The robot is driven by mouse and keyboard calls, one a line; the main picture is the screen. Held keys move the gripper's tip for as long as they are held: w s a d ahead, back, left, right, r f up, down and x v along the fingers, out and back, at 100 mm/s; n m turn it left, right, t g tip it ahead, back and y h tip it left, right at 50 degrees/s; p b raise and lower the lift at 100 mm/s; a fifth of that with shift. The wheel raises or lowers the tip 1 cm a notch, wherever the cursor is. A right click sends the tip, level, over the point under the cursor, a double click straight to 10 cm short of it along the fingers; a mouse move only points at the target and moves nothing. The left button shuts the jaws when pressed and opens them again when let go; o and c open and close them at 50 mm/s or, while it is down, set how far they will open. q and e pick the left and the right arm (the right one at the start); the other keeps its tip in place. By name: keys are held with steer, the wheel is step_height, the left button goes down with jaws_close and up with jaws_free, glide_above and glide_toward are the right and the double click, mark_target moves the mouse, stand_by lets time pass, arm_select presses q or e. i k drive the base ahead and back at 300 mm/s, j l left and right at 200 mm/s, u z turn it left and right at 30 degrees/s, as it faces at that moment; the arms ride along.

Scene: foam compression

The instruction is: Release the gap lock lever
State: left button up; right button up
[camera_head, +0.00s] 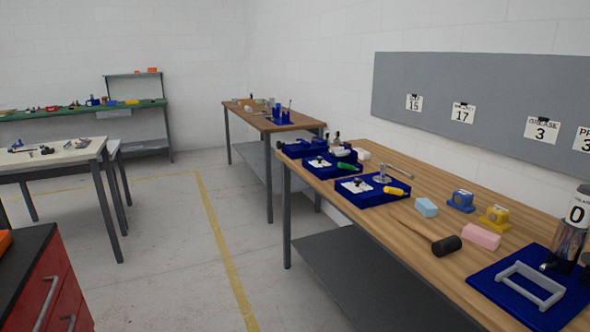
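I cannot make out the gap lock lever for certain at this distance. At the lower right a grey rectangular frame (530,284) lies on a blue base plate (490,284) on the wooden workbench. A dark, partly clear upright device (569,241) with a white "0" card (577,214) stands beside it, cut by the right picture edge. A bent metal handle (396,176) rises from a blue tray (372,199) farther back on the bench. Neither of my grippers is in view.
The bench also holds a black-headed mallet (446,245), a pink block (481,236), a light blue block (426,207), and blue (461,201) and yellow (495,218) fixtures. A red cabinet (58,283) stands at lower left. The floor (170,275) between is clear.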

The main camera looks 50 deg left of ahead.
mark_target(342, 165)
steer(key=u, duration=1.3)
